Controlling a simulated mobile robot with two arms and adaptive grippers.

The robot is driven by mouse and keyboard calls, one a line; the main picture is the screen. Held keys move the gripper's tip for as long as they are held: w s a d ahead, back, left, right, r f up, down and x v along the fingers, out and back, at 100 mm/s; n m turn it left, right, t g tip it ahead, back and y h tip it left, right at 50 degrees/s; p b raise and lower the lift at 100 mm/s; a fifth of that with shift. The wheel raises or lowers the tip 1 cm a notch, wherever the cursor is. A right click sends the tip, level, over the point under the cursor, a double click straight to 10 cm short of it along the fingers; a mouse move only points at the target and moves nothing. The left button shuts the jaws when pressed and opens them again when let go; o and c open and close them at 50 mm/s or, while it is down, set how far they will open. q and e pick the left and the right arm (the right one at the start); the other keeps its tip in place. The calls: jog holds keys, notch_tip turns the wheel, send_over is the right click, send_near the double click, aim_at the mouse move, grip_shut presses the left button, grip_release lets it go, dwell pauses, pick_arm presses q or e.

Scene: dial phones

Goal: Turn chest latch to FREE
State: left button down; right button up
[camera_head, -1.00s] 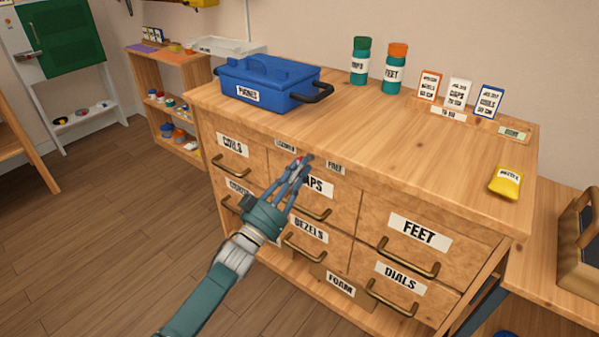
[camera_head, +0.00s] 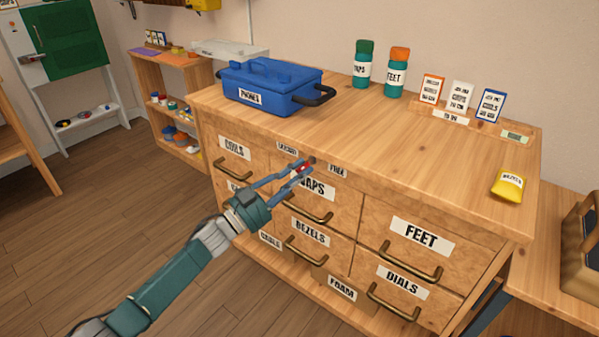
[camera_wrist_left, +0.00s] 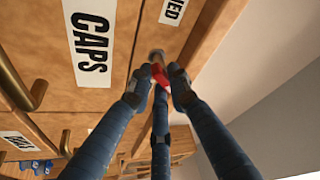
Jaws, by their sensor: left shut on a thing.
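The chest latch is a small red handle (camera_head: 304,167) on a dark pivot, on the front rail of the wooden chest between the LOCKED label (camera_head: 287,149) and the FREE label (camera_head: 337,171). My left gripper (camera_head: 300,170) reaches it from the lower left, with its fingers shut on the red handle. In the left wrist view the red handle (camera_wrist_left: 160,76) is between the fingertips, below a metal pivot. The fingers partly hide the handle, so its exact angle is hard to tell. My right gripper is not in view.
The chest's drawers have protruding brass handles, with the CAPS drawer (camera_head: 345,208) just below the latch. On the chest top (camera_head: 400,160) stand a blue PHONES box (camera_head: 270,88), two bottles, small cards and a yellow packet (camera_head: 508,186). Open floor lies at left.

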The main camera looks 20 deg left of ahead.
pick_arm(q)
jog(key=shift+d+f+m, duration=0.1)
jog(key=shift+f+m, duration=0.1)
jog(key=shift+m, duration=0.3)
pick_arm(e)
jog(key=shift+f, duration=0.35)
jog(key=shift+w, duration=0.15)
pick_arm(q)
jog(key=c, duration=1.7)
grip_release()
jog(key=shift+o, duration=0.2)
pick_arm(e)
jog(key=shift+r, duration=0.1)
pick_arm(q)
jog(key=shift+s+r, duration=0.1)
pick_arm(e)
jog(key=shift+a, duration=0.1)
pick_arm(q)
jog(key=v, duration=1.2)
